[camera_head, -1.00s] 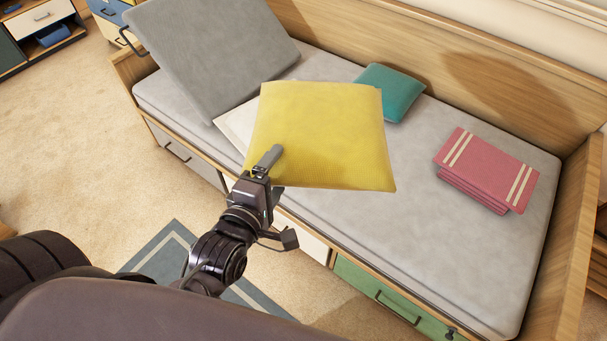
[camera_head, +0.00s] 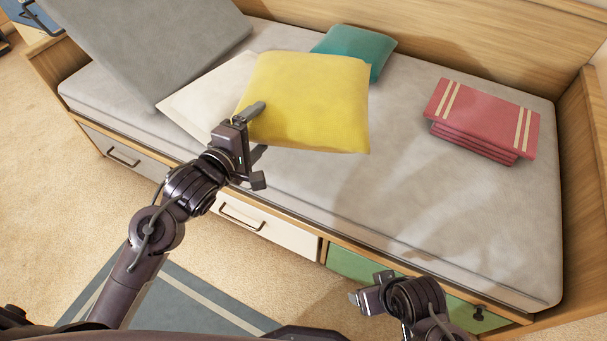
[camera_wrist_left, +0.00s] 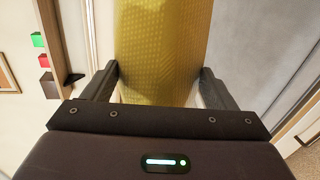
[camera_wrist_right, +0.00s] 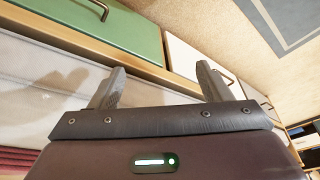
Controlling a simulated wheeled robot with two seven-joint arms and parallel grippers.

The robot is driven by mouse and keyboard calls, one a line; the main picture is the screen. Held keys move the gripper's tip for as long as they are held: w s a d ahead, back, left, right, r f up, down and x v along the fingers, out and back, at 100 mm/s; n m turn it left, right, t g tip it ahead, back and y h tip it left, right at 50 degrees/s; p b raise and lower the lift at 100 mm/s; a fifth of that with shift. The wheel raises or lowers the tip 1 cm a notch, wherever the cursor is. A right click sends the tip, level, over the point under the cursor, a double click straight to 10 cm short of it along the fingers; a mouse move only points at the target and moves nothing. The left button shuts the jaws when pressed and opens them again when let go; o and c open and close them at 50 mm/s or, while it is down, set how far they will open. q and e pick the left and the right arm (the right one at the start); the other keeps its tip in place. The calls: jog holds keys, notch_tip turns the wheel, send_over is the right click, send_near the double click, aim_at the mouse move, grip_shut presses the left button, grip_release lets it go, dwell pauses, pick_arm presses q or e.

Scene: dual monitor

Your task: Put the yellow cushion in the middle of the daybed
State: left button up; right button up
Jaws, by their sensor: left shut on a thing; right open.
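The yellow cushion (camera_head: 310,100) is over the middle of the daybed's grey mattress (camera_head: 400,225) in the head view. My left gripper (camera_head: 256,130) is shut on the cushion's near left edge. In the left wrist view the cushion (camera_wrist_left: 162,45) fills the space between the fingers (camera_wrist_left: 158,88). Whether the cushion touches the mattress is hard to tell. My right gripper (camera_head: 367,286) is open and empty at the daybed's front, by the green drawer. In the right wrist view its fingers (camera_wrist_right: 160,85) stand apart with drawer fronts beyond.
A teal cushion (camera_head: 352,48) lies behind the yellow one. A cream cushion (camera_head: 205,98) and a large grey cushion (camera_head: 150,45) are to the left. A folded pink blanket (camera_head: 480,118) lies to the right. The front right mattress is clear.

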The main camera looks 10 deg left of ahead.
pick_arm(q)
jog(key=shift+w+f, duration=0.15)
jog(key=shift+f, duration=0.25)
notch_tip(320, 180, down, 12)
jog(key=b, duration=0.4)
jog(key=shift+b, duration=0.35)
pick_arm(e)
jog(key=w+a+r+t+y, duration=0.3)
jog(key=w+a+r+t, duration=0.35)
jog(key=w+r, duration=0.2)
pick_arm(q)
notch_tip(320, 180, down, 3)
jog(key=shift+b, duration=0.6)
notch_tip(320, 180, down, 4)
jog(key=shift+f+b, duration=0.15)
jog(key=shift+b, duration=0.65)
pick_arm(e)
jog(key=w+r+t+y, duration=0.1)
jog(key=r+t+y, duration=0.1)
jog(key=r+t, duration=0.4)
jog(key=w+d+r+t+y, duration=0.1)
jog(key=r+t, duration=0.5)
jog(key=r, duration=0.9)
jog(key=shift+w+d+y, duration=0.25)
jog(key=shift+w+y, duration=0.5)
jog(key=shift+y, duration=0.05)
jog(key=shift+n, duration=0.3)
